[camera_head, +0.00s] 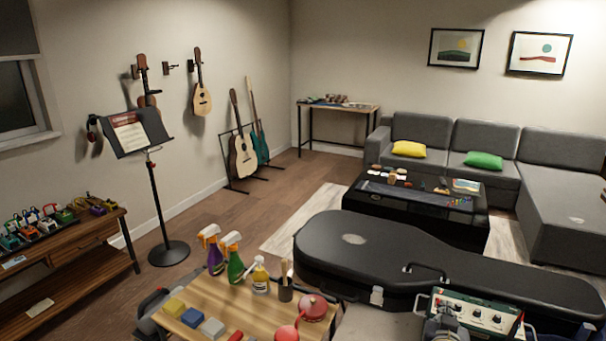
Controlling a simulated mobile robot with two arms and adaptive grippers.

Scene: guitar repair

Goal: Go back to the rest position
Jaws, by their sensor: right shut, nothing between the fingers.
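My right gripper (445,326) shows at the bottom edge, right of the middle. It is dark grey, shut and empty, and only part of it is in view. It is in front of a green and cream device with knobs (478,314). I cannot tell whether they touch. My left gripper is not in view.
A black guitar case (440,262) lies behind the device. Left of it, a wooden table (235,304) holds spray bottles (235,262), coloured blocks (191,317) and red round items (313,307). A music stand (157,200) stands at the left.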

